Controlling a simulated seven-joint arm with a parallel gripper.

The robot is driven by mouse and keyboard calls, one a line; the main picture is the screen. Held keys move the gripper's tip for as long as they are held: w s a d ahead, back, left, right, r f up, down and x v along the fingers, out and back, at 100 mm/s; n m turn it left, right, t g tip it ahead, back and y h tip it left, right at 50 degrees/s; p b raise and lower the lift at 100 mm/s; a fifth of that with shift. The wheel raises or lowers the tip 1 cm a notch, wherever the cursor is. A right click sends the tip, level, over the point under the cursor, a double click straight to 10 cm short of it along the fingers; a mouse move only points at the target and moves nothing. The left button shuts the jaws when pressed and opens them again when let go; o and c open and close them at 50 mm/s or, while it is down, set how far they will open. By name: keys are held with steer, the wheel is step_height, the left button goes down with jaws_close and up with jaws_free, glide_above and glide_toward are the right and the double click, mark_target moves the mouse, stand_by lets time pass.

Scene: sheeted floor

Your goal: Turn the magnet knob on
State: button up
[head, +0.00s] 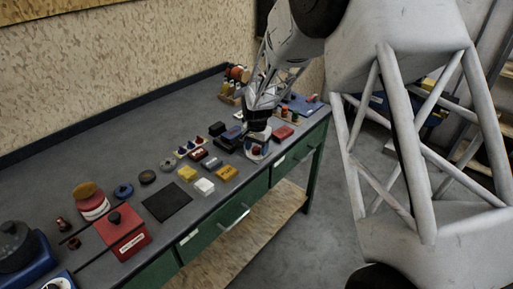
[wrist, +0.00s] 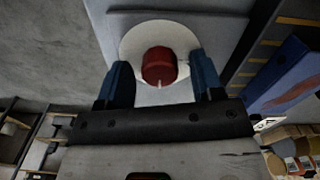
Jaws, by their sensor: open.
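A red knob (wrist: 159,66) sits on a round white plate (wrist: 133,44) in the wrist view. A short pale mark shows on its near edge. My gripper (wrist: 161,80) is open, with one blue finger to the left of the knob and one to the right. Gaps show between the fingers and the knob, so it is not gripped. In the head view, the knob (head: 257,150) is small on its white plate, and my gripper (head: 258,137) is just above it near the bench's front edge. I cannot read any label on the knob.
The grey bench (head: 140,120) has green drawers along its front. A red block (head: 283,132) lies right of my gripper, and a yellow block (head: 227,173) and dark blocks (head: 232,134) lie left. A red box (head: 123,235) stands farther left. Open floor lies in front.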

mark_target(257, 148)
steer(key=shift+r, duration=0.1)
steer(key=shift+r, duration=3.85)
steer(key=shift+s+d+r, duration=0.15)
steer(key=shift+r, duration=0.1)
steer(key=s+d+r+n+t, duration=0.1)
steer(key=s+d+r, duration=0.2)
steer(key=s+r, duration=0.5)
steer(key=s+d+r+n, duration=0.2)
steer(key=s+d+r, duration=0.15)
steer(key=s, duration=0.95)
steer(key=s+d+r+n+t, duration=0.1)
steer(key=s+d+r, duration=0.35)
steer(key=s, duration=0.55)
steer(key=s+d+n, duration=0.1)
steer(key=s+n, duration=0.1)
steer(key=s, duration=1.2)
steer(key=shift+s+d+t, duration=0.15)
steer(key=shift+s+t, duration=0.05)
steer(key=shift+t, duration=0.1)
